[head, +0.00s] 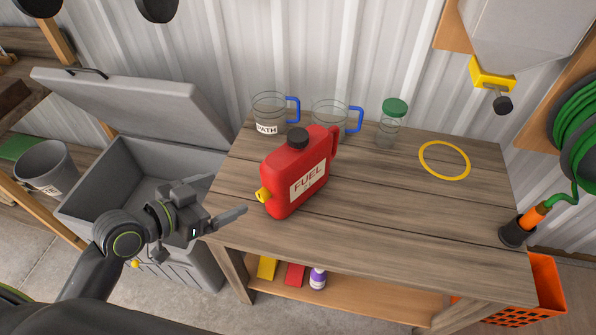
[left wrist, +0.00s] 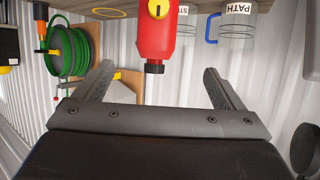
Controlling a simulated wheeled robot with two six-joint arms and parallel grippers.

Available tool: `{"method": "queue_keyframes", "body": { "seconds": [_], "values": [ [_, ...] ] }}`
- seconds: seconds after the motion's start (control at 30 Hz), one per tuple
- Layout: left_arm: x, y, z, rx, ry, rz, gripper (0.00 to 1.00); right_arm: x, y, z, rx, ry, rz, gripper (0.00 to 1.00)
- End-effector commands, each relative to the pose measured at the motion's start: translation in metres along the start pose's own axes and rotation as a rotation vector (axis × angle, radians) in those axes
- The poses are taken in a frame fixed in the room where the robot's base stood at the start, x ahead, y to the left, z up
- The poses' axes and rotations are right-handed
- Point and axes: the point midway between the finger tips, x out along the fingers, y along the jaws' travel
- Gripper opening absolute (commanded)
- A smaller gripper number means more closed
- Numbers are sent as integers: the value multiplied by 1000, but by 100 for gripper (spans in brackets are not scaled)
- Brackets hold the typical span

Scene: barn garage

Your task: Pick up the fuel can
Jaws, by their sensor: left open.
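The red fuel can (head: 296,178) stands upright on the wooden workbench (head: 390,225), with a black cap on top, a yellow spout on its left side and a white FUEL label. My left gripper (head: 230,214) is open and empty, left of the can near the bench's front left corner, with a gap between them. In the left wrist view, which is upside down, the can (left wrist: 157,38) shows beyond and between the open fingers (left wrist: 158,80). The can's far side is hidden. My right gripper is in neither view.
Behind the can stand two clear jugs with blue handles (head: 270,113) (head: 331,117) and a green-lidded jar (head: 392,122). A yellow ring (head: 444,160) lies at the bench's right. An open grey chest (head: 100,195) stands left. The bench's front right is clear.

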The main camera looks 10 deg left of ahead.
Motion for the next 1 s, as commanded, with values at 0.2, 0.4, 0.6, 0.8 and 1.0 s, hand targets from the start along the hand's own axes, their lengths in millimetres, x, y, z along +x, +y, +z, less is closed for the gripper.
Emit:
{"method": "queue_keyframes", "body": {
  "seconds": [0.2, 0.4, 0.6, 0.8, 1.0],
  "values": [
    [25, 0, -2, -8, 4, 0, 91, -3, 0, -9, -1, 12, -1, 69],
    [54, 0, -2, -9, 2, -1, 91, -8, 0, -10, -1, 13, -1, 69],
    [89, 0, -2, -9, 2, -1, 91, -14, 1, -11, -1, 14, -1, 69],
    [114, 0, 0, -6, -1, -1, 91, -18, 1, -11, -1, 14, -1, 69],
    [124, 1, -1, -6, -1, -1, 91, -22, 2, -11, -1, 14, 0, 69]
  ]
}}
